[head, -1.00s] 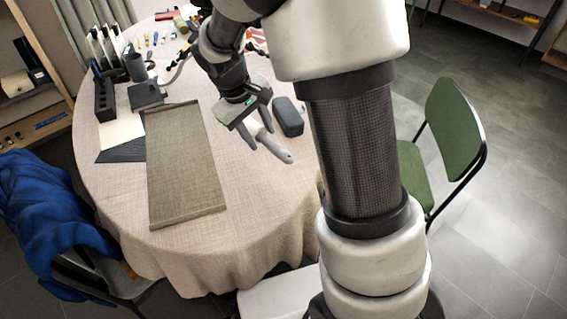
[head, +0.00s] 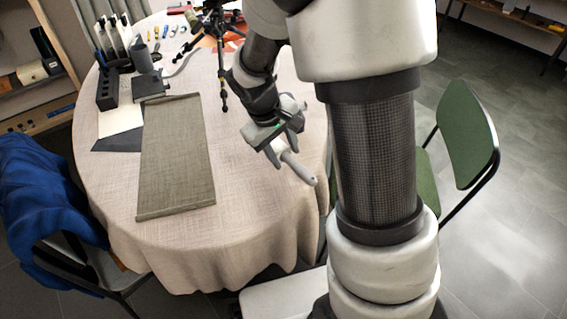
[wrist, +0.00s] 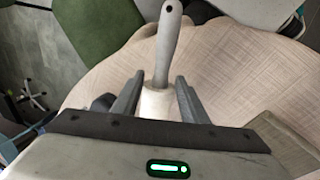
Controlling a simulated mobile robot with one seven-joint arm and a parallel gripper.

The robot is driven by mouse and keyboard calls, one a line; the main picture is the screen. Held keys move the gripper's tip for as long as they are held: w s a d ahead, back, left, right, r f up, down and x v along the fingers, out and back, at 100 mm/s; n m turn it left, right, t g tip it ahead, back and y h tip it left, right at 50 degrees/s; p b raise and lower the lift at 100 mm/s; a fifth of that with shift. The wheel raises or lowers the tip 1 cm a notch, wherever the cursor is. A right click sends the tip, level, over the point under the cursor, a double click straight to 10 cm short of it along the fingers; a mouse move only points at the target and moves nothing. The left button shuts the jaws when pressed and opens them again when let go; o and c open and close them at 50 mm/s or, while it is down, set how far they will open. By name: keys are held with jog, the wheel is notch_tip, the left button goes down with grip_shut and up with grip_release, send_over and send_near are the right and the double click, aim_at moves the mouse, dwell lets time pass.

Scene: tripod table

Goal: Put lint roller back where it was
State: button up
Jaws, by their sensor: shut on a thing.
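The lint roller (head: 299,168) has a grey handle with a hole at its end and a pale roller head. My gripper (head: 283,146) is shut on it above the right part of the round table. In the wrist view the fingers (wrist: 158,98) stand on both sides of the white roller head (wrist: 158,103), and the handle (wrist: 167,45) points away from my gripper. The handle reaches toward the table's right edge in the head view. I cannot tell how high the roller is above the cloth.
The table's cloth (head: 240,215) is bare at the front and centre. A grey-brown mat (head: 178,160) lies on the left half. A black tripod (head: 220,50), a dark organiser (head: 107,88) and a cup (head: 141,57) stand farther back. A green chair (head: 466,143) is at the right.

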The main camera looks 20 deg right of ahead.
aim_at(282, 159)
jog(key=shift+f+b, duration=0.45)
jog(key=shift+f, duration=1.2)
jog(key=shift+f, duration=0.2)
jog(key=o, duration=0.9)
